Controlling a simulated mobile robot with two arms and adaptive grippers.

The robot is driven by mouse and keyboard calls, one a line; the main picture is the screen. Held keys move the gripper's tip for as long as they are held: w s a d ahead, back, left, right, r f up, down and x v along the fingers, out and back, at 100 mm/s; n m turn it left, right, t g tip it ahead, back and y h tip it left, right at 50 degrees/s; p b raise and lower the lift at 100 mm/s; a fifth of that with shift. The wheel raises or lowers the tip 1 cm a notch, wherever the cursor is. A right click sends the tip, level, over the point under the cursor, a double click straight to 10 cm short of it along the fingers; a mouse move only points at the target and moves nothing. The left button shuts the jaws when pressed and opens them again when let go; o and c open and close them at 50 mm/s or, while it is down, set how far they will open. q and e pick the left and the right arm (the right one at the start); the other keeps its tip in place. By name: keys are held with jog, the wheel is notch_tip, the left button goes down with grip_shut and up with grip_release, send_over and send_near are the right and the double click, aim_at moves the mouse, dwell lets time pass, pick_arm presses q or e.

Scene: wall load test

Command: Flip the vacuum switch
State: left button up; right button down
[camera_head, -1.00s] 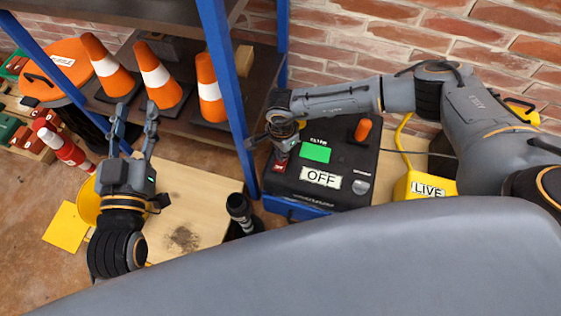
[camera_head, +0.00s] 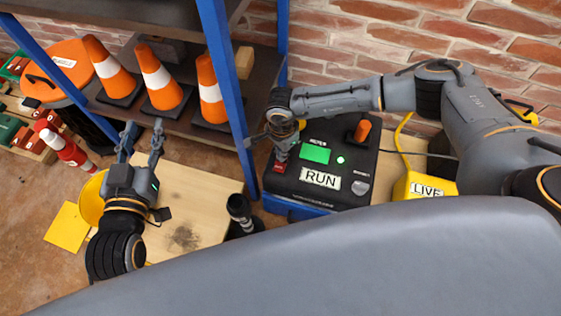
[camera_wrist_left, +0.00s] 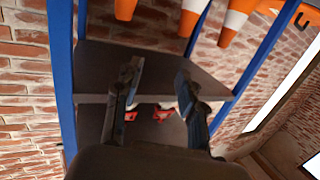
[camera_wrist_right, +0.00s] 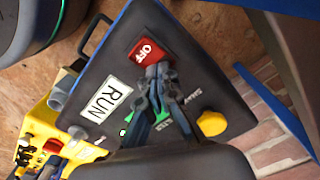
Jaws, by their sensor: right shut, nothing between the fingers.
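The vacuum control box (camera_head: 338,160) is black with a blue base and stands on the floor by the brick wall. Its label (camera_head: 320,179) reads RUN, and a small green light (camera_head: 341,160) is lit beside a green display (camera_head: 315,154). The red rocker switch (camera_wrist_right: 150,52) shows OFF on its visible face in the right wrist view. My right gripper (camera_wrist_right: 158,72) is shut and empty, its fingertips at the switch's edge, seemingly touching it. My left gripper (camera_head: 142,140) is open and empty above the wooden board, away from the box.
A blue-framed shelf (camera_head: 230,95) with orange cones (camera_head: 162,75) stands just left of the box. A yellow LIVE unit (camera_head: 425,185) with a cable is at the box's right. A wooden board (camera_head: 185,205) lies on the floor.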

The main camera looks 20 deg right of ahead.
jog(key=shift+r+p, duration=0.55)
jog(key=shift+r, duration=0.6)
jog(key=shift+r+p, duration=0.35)
jog(key=shift+p, duration=0.2)
jog(key=shift+r+p, duration=0.5)
jog(key=shift+r, duration=0.2)
jog(key=shift+r+p, duration=0.55)
jog(key=shift+r, duration=0.2)
pick_arm(q)
jog(key=s+a+f+g+y, duration=0.1)
jog(key=s+a+f+g, duration=0.2)
jog(key=s+f+g, duration=0.3)
jog(key=s+a+f+g+y, duration=0.2)
jog(key=s+f+g, duration=0.3)
jog(key=s+f, duration=0.2)
jog(key=shift+s+a+f+n+g, duration=0.3)
jog(key=shift+s+a+g, duration=0.1)
jog(key=shift+s, duration=0.35)
pick_arm(e)
jog(key=shift+s+f, duration=0.1)
